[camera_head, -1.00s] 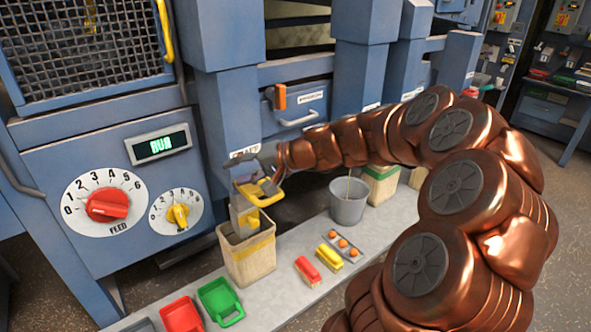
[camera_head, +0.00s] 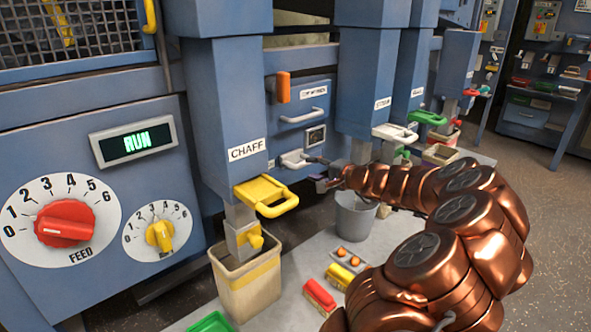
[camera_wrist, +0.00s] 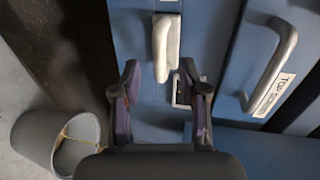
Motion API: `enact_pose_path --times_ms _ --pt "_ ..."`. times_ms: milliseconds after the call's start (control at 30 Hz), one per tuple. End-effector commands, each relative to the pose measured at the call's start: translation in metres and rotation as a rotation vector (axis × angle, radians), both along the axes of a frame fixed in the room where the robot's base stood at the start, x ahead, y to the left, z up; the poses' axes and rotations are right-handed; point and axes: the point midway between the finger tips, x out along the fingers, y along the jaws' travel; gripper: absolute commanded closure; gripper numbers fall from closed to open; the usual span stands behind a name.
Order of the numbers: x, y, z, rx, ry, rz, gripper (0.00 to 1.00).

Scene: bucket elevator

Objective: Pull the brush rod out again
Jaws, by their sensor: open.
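A pale grey handle (camera_head: 295,159), which looks like the brush rod's grip, sticks out from the blue machine below the top screen drawer (camera_head: 303,100). In the wrist view the pale handle (camera_wrist: 166,48) lies just ahead of the fingertips, between their lines. My gripper (camera_head: 322,173) is at the right of the handle in the head view. In the wrist view my gripper (camera_wrist: 160,72) is open and empty, its two purple-padded fingers apart. I cannot tell whether either finger touches the handle. The rod behind the grip is hidden.
The drawer's bar handle (camera_wrist: 272,65) is close on the right in the wrist view. A grey bucket (camera_head: 355,215) stands below my gripper. Red and yellow brushes (camera_head: 320,296) lie on the bench.

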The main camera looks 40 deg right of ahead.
Motion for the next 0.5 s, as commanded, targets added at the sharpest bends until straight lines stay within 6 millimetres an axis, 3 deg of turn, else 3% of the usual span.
enact_pose_path --times_ms 500 --pt "0.053 -0.012 -0.014 0.0 0.002 -0.018 0.57"
